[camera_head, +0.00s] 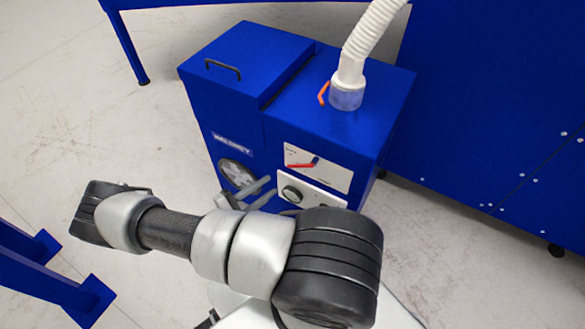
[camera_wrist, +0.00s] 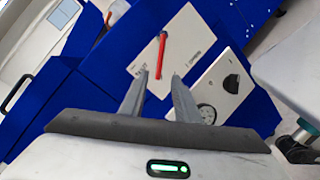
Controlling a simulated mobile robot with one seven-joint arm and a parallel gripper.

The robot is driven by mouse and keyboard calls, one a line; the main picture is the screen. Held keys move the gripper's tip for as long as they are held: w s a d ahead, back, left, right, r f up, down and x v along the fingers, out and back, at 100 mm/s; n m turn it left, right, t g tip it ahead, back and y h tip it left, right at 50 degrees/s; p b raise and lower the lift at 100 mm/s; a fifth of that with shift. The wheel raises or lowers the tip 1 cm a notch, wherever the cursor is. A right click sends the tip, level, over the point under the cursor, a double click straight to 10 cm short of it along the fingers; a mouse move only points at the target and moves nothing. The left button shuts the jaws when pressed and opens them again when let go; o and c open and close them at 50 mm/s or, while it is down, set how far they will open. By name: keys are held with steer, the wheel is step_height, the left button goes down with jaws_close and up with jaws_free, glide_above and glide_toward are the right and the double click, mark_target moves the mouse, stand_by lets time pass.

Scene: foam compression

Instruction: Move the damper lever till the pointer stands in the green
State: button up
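A small orange lever (camera_head: 323,93) sticks out beside the grey collar at the foot of the white hose, on top of the blue machine (camera_head: 330,125). A red bar (camera_head: 301,165) with a blue end lies across a white plate (camera_head: 325,175) on the front face. The red bar (camera_wrist: 161,52) also shows in the wrist view, its near end between my fingertips in the picture. I cannot tell which of the two is the damper lever, and no green zone is discernible. My gripper (camera_head: 270,188) is open and appears empty in front of the plate; it also shows in the wrist view (camera_wrist: 160,77).
A round grey wheel-like part (camera_head: 237,173) sits on the left of the front. The white hose (camera_head: 372,35) rises from the top. Blue frames stand left and behind.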

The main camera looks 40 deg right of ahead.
mark_target(296, 167)
steer(key=d, duration=1.1)
steer(key=shift+w+d, duration=0.15)
steer(key=shift+w, duration=0.2)
jaws_close()
